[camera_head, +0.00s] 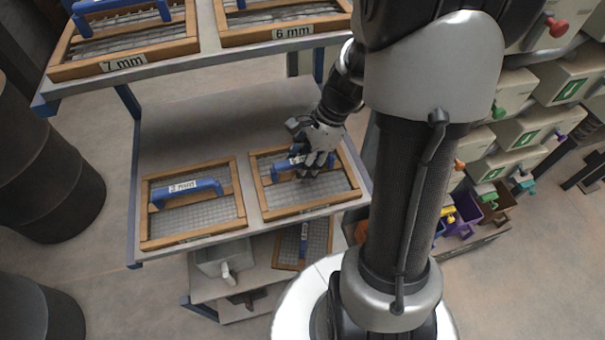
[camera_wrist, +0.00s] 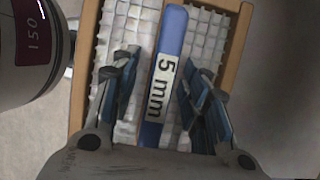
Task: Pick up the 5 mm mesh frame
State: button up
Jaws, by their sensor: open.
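The 5 mm mesh frame has a wooden rim (camera_head: 312,208), a wire mesh and a blue handle bar. It lies flat on the middle shelf of the rack, at the right. In the wrist view its blue handle (camera_wrist: 170,50) carries a label reading "5 mm". My gripper (camera_head: 312,168) is over this frame. In the wrist view my gripper (camera_wrist: 160,95) is open, with one finger on each side of the handle and gaps between fingers and handle. Whether the fingertips touch the mesh cannot be told.
A similar frame (camera_head: 237,212) lies to the left on the same shelf, its label unclear. The 7 mm frame (camera_head: 60,55) and 6 mm frame (camera_head: 229,32) are on the top shelf. Dark drums stand left.

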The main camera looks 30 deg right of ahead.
jog(key=shift+c, duration=0.2)
grip_shut()
dwell(0.6)
